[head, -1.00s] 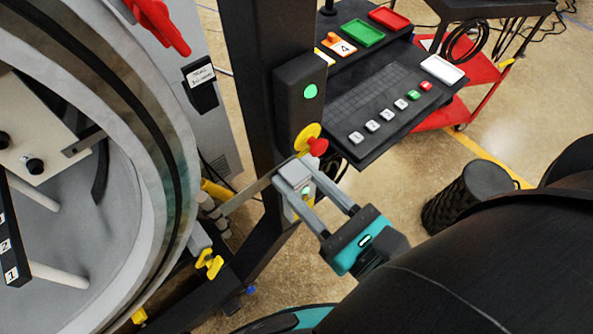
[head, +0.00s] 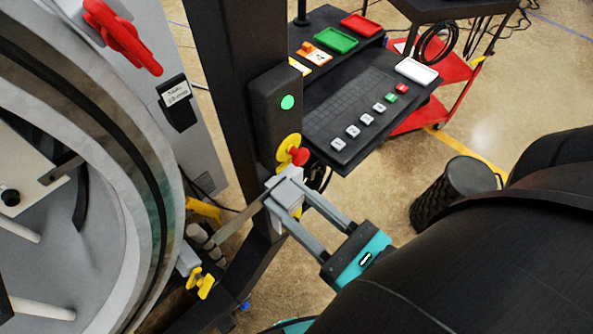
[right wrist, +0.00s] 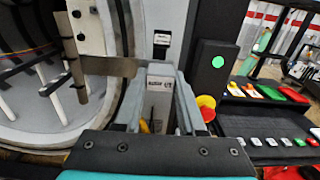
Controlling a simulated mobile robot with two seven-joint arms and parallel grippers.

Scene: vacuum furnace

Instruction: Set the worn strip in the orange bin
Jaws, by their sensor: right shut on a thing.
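My right gripper (head: 290,190) is shut on the worn strip (head: 238,218), a thin grey-brown metal strip with a pale block at the held end. The strip sticks out to the left, toward the furnace rim. In the right wrist view, the strip (right wrist: 112,66) runs left from between the fingers (right wrist: 160,88) across the furnace opening, and the block shows lettering too small to read surely. A small orange tray (head: 309,49) with a white label sits on the dark shelf, above and right of the gripper, well apart from it. My left gripper is not in view.
The round furnace rim (head: 130,160) is at left. A dark post (head: 235,60) with a green-lit box and a red-and-yellow button (head: 297,155) stands close behind the gripper. Green (head: 336,41), red (head: 361,27) and white (head: 416,70) trays lie around the shelf's keypad.

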